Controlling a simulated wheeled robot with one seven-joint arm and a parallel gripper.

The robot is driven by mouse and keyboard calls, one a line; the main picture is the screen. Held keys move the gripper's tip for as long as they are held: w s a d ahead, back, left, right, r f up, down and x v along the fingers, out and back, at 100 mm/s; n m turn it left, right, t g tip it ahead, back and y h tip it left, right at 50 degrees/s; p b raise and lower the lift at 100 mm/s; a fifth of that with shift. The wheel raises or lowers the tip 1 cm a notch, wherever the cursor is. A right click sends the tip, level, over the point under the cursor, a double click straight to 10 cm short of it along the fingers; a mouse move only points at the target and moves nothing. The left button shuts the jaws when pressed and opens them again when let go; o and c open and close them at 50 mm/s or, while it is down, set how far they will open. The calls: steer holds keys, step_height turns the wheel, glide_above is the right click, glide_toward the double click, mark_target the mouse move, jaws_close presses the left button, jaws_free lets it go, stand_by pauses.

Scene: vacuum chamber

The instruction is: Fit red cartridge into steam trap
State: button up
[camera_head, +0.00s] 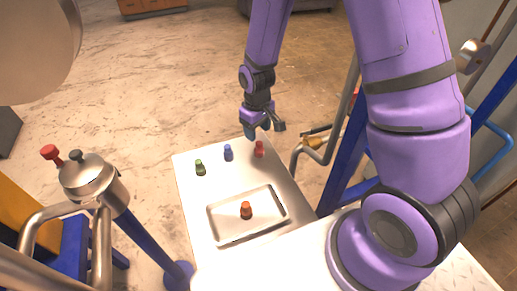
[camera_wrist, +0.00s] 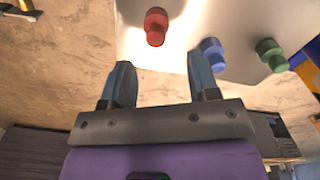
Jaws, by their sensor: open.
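The red cartridge (camera_head: 259,149) stands on the pale table near its far right corner. It also shows in the wrist view (camera_wrist: 156,27), beyond and roughly between my fingertips. My gripper (camera_head: 266,127) is above and just beyond the red cartridge in the head view, apart from it. Its two fingers (camera_wrist: 160,68) are spread with nothing between them.
A blue cartridge (camera_head: 228,153) and a green cartridge (camera_head: 200,168) stand left of the red one. A metal tray (camera_head: 222,236) holds an orange-red cartridge (camera_head: 246,211). Metal pipes (camera_head: 300,154) and a blue frame (camera_head: 347,152) rise right of the table.

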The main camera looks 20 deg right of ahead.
mark_target(259, 142)
steer(key=shift+d+f, duration=0.15)
steer(key=shift+f, duration=1.5)
steer(key=shift+d+f, duration=0.15)
steer(key=shift+f, duration=1.5)
steer(key=shift+c, duration=0.2)
jaws_close()
